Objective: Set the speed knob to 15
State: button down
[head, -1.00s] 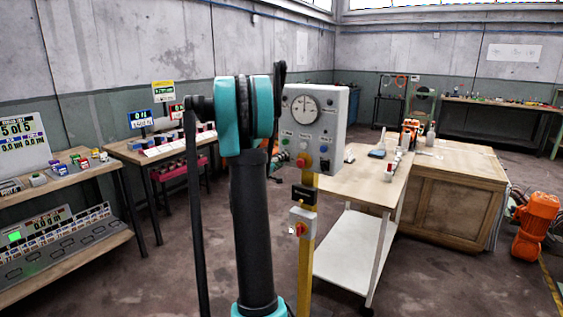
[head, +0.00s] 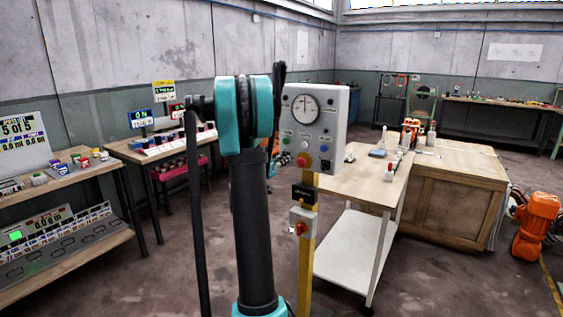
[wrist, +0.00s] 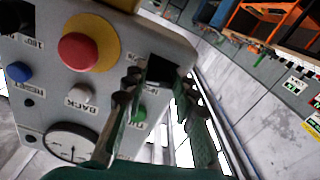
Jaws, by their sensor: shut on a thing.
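The grey control box (head: 330,105) stands on a yellow post, right of my arm in the head view. In the wrist view, the same box (wrist: 55,25) fills the left side. My gripper (wrist: 158,82) is at the box's edge, its fingers on either side of a dark block that appears to be the speed knob (wrist: 165,70). The fingers hide part of it, and no scale or number can be read. A round gauge (head: 305,107) is on the box's upper face.
Close to the fingers are a red emergency button (wrist: 80,50), a white button (wrist: 82,95) and a green button (wrist: 138,112). A blue button (wrist: 18,72) is farther left. A wooden-topped trolley (head: 375,180) stands right of the post.

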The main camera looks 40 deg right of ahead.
jog(key=shift+f+m, duration=0.1)
jog(key=shift+m, duration=2.1)
jog(key=c, duration=1.2)
grip_release()
jog(key=shift+a, duration=0.1)
jog(key=v, duration=1.2)
